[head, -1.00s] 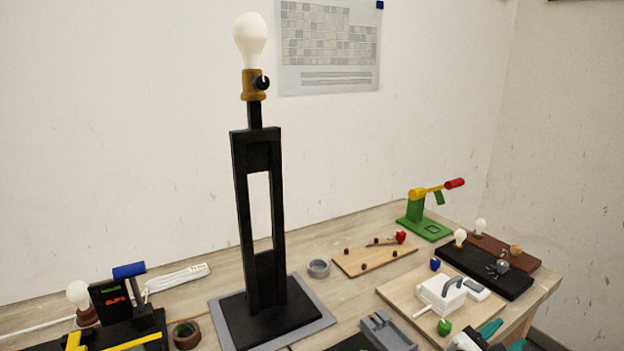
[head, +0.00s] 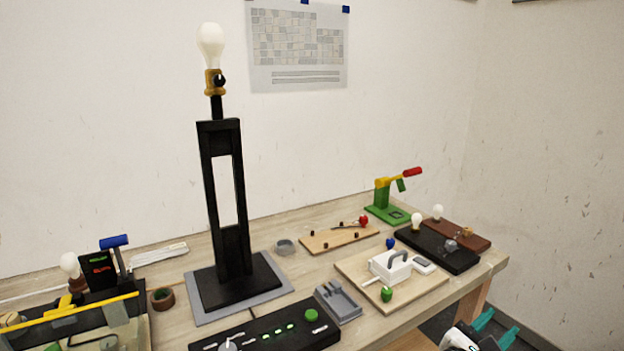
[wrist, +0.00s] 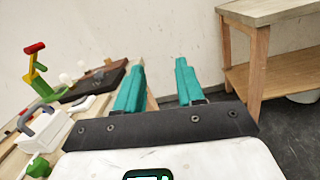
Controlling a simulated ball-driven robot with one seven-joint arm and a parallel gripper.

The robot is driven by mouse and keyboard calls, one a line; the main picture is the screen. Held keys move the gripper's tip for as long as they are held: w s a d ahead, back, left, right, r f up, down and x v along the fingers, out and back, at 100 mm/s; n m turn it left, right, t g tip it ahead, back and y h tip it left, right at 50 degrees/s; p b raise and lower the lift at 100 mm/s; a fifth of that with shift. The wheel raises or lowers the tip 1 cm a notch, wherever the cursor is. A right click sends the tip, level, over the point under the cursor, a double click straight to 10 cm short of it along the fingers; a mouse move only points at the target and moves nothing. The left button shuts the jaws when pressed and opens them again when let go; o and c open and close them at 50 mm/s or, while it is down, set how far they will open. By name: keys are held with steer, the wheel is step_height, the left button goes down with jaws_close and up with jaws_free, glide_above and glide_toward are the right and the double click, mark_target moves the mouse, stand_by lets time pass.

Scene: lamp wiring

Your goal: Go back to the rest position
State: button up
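My gripper (head: 494,329) is at the bottom right of the head view, off the table's right front edge. Its two teal fingers also show in the wrist view (wrist: 158,80), spread apart with nothing between them. A tall black lamp (head: 227,200) stands upright on a grey mat (head: 200,308) on the table, with a white bulb (head: 211,46) at its top in a brass-coloured socket (head: 214,82). My gripper is well to the right of the lamp and touches nothing that I can see.
The wooden table (head: 405,322) carries several boards: a white plug board (head: 390,268), a black panel with a green button (head: 270,330), and a green stand with a red-tipped lever (head: 384,195). A second wooden table (wrist: 262,50) shows in the wrist view. Open floor lies between.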

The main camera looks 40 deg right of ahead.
steer(key=w+a+r+n+t+y, duration=0.1)
steer(key=w+a+r+n+t, duration=0.5)
steer(key=n+t, duration=0.55)
steer(key=w+a+r+n+t+y, duration=0.15)
steer(key=w+a+n+t, duration=0.35)
steer(key=w+n+t, duration=0.65)
steer(key=w+a+f+n+y, duration=0.2)
steer(key=a+f+n+y, duration=0.3)
steer(key=n+y, duration=0.4)
steer(key=w+a+f+n+y, duration=0.1)
steer(key=a+f+n+y, duration=0.2)
steer(key=a+n+y, duration=0.65)
steer(key=s+a+f+n+g, duration=0.25)
steer(key=f+n+g, duration=0.2)
steer(key=f, duration=0.25)
steer(key=s+a+f+n+g, duration=0.2)
steer(key=s+f+n+g, duration=0.15)
steer(key=f+n, duration=0.3)
steer(key=s+d+f+n+g+h, duration=0.1)
steer(key=s+f+n+g, duration=0.1)
steer(key=s+f+g, duration=0.2)
steer(key=s+d+f+n+g+h, duration=0.1)
steer(key=s+f+n+g, duration=0.2)
steer(key=s+g, duration=0.3)
steer(key=s+f, duration=0.1)
steer(key=s, duration=0.4)
steer(key=shift+s+g, duration=0.3)
steer(key=shift+g, duration=0.1)
